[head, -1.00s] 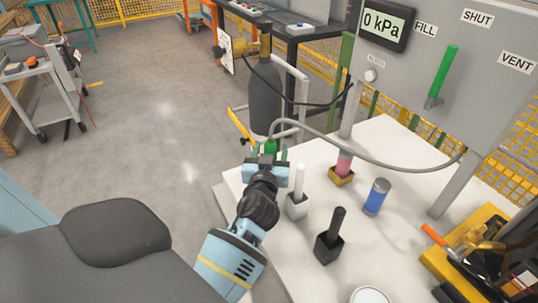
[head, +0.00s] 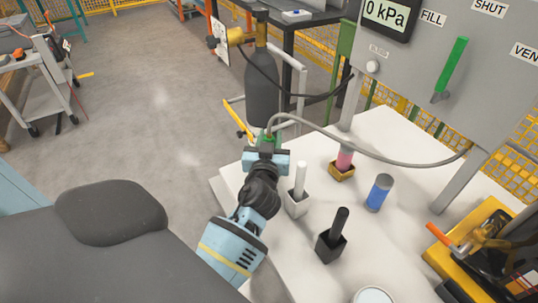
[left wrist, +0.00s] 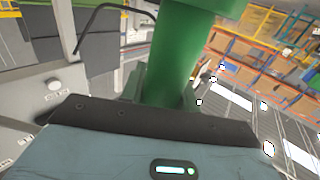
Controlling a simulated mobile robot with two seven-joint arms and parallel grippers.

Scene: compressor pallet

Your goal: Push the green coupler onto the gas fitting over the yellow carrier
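The green coupler (head: 269,138) is in my left gripper (head: 267,142) above the far left edge of the white pallet top (head: 390,140). In the left wrist view the coupler (left wrist: 178,55) is a thick green cylinder rising between the fingers, which appear closed on it. A grey hose runs from the coupler to the panel. I cannot make out which part is the gas fitting. The coupler is apart from the yellow block. My right gripper is not in view.
A dark gas bottle (head: 262,95) is behind my gripper. The grey panel (head: 470,80) and a yellow machine (head: 450,270) are right.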

